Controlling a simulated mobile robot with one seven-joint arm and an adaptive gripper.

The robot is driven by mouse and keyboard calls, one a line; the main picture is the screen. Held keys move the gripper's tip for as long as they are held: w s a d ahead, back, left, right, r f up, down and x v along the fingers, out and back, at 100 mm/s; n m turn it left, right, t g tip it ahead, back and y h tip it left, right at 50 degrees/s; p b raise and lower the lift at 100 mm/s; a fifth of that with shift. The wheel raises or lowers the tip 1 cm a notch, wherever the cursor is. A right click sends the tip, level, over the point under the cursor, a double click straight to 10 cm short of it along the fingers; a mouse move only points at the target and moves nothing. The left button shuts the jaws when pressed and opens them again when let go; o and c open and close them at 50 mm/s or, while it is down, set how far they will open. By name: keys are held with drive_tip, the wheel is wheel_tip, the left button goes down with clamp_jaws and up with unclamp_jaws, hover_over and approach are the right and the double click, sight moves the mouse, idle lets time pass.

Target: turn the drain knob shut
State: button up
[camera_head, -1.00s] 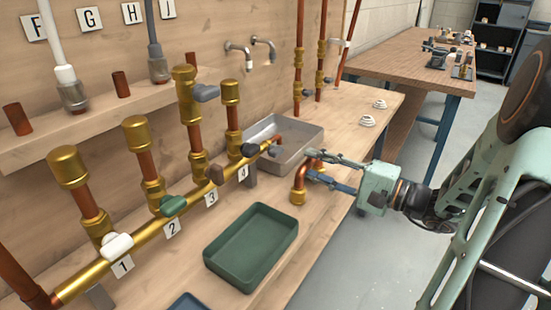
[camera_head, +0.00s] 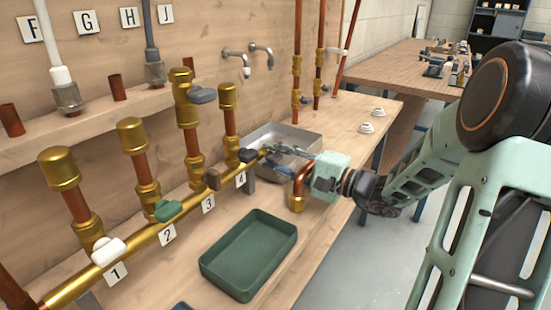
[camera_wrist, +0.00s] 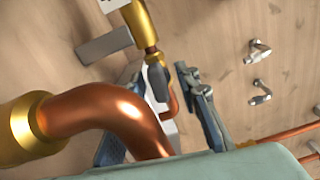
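A thick brass pipe (camera_head: 135,245) carries several knobs. The dark knob (camera_head: 248,155) at its far end, by the grey sink (camera_head: 310,141), fits the drain knob; no drain label is readable. It also shows in the wrist view (camera_wrist: 157,82), with its handle lengthwise along the pipe. My gripper (camera_head: 277,150) is at the pipe's end, just right of this knob. In the wrist view my fingers (camera_wrist: 157,92) stand apart on either side of the knob; contact cannot be told. The left finger is partly hidden behind a bent copper pipe (camera_wrist: 115,105).
The bent copper pipe rises from the bench (camera_head: 300,185) close under my gripper. White (camera_head: 108,251), green (camera_head: 168,210) and brown (camera_head: 212,179) knobs sit further along the brass pipe. A green tray (camera_head: 249,255) lies in front. Wall taps (camera_head: 250,58) are behind the sink.

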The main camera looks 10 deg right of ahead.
drive_tip(key=shift+c, duration=0.7)
clamp_jaws()
drive_tip(key=shift+r+m+p, duration=0.15)
drive_tip(key=shift+m+p, duration=0.45)
drive_tip(key=shift+p, duration=0.15)
drive_tip(key=shift+f+m+p, duration=0.25)
drive_tip(key=shift+m+p, duration=0.3)
drive_tip(key=shift+m, duration=0.45)
drive_tip(key=shift+o, duration=0.7)
unclamp_jaws()
drive_tip(key=v, duration=1.2)
drive_tip(key=shift+r, duration=0.1)
